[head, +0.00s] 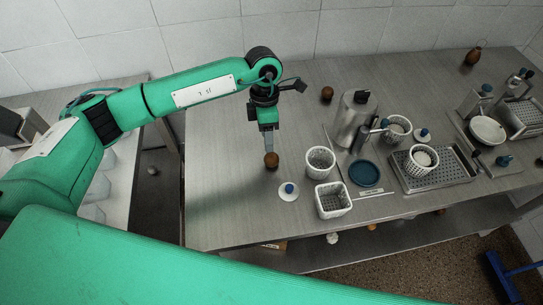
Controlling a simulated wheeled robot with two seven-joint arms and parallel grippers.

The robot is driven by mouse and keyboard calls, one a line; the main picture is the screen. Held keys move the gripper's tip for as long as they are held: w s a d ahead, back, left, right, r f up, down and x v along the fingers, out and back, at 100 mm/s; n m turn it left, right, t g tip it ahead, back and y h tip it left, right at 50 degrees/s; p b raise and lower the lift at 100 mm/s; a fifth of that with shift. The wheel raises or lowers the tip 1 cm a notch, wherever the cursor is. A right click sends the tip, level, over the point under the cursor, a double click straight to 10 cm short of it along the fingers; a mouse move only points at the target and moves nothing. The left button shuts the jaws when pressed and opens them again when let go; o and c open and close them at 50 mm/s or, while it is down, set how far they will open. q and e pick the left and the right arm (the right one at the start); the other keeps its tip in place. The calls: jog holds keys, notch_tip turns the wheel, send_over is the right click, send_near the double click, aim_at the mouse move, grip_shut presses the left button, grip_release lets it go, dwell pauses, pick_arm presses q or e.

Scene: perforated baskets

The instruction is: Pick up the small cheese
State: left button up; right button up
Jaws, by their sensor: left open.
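My left gripper (269,146) points down over the steel table, its fingers seen nearly edge-on. It is open. A small round brown object (271,161) is right at its fingertips; I cannot tell whether it lies between them or just beyond. Another small brown round object (327,94) lies farther back on the table. Pale round contents (422,158) show inside a white perforated basket (421,168) on the steel tray at the right. I cannot tell for certain which of these is the small cheese. My right gripper is not in view.
Near the left gripper stand a round white basket (320,163), a square white basket (333,202) and a white lid with a blue knob (289,191). A blue dish (363,173), steel canister (352,120) and perforated tray (446,176) are farther right. The table's left part is clear.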

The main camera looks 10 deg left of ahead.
aim_at(270, 155)
pick_arm(q)
jog(key=shift+x, duration=0.8)
jog(key=shift+s+d+f+p, duration=0.2)
jog(key=shift+f+p, duration=0.35)
jog(key=shift+p, duration=0.1)
jog(key=p+x, duration=0.1)
jog(key=x, duration=0.2)
jog(key=shift+d+f, duration=0.15)
jog(key=shift+f, duration=0.4)
jog(key=shift+c, duration=0.4)
jog(key=c, duration=0.7)
